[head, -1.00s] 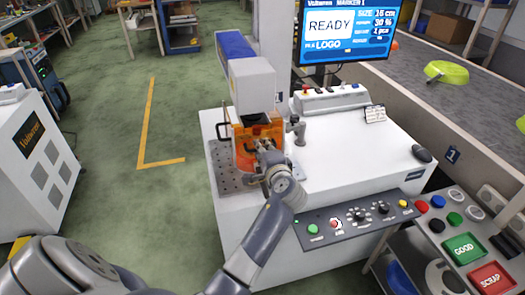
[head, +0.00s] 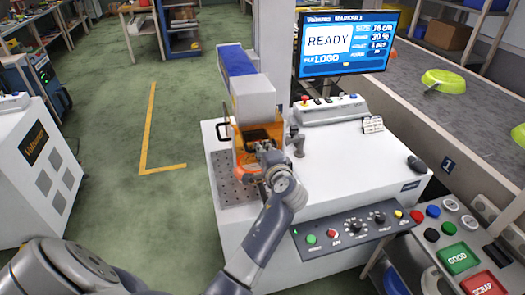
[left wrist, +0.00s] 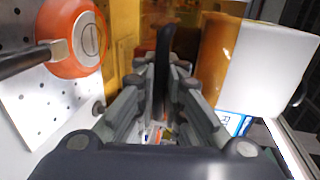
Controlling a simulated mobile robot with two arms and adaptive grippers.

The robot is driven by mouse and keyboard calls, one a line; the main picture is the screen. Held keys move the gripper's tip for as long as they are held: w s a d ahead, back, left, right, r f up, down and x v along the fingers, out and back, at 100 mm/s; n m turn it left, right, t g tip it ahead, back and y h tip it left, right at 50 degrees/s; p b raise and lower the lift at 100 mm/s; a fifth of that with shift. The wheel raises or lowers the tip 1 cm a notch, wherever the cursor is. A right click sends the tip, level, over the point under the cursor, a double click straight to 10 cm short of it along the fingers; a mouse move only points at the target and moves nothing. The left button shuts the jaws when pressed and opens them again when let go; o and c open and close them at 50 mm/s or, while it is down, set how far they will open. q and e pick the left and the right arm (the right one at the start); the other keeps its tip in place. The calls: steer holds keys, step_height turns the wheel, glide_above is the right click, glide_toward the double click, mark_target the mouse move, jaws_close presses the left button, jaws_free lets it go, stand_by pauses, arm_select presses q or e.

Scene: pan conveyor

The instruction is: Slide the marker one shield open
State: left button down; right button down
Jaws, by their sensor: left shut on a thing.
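Marker one (head: 252,95) stands on the white cabinet, with a see-through orange shield (head: 242,142) at its front. My left gripper (head: 266,154) is at the shield's front. In the left wrist view its fingers (left wrist: 165,85) are closed around a dark upright bar (left wrist: 165,55), the shield's handle. An orange pan (left wrist: 75,38) with a dark handle lies on the perforated plate (left wrist: 30,100). In the head view, part of the pan (head: 248,174) shows below the shield's lower edge; my gripper hides some of it. My right gripper is not in view.
The monitor (head: 345,45) reads READY. A button panel (head: 355,230) runs along the cabinet's front, right of my forearm. A grey fixture (head: 297,142) stands close right of the shield. The conveyor (head: 455,105) with lime pans lies right.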

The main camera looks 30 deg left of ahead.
mark_target(260, 127)
arm_select(q)
step_height(260, 127, up, 7)
steer(key=p, duration=0.4)
steer(key=shift+f, duration=0.2)
steer(key=c, duration=2)
jaws_free()
steer(key=shift+o, duration=0.2)
steer(key=shift+s+d, duration=0.1)
steer(key=shift+d, duration=0.05)
steer(key=v, duration=0.7)
steer(key=shift+s+d, duration=0.15)
steer(key=shift+s, duration=0.05)
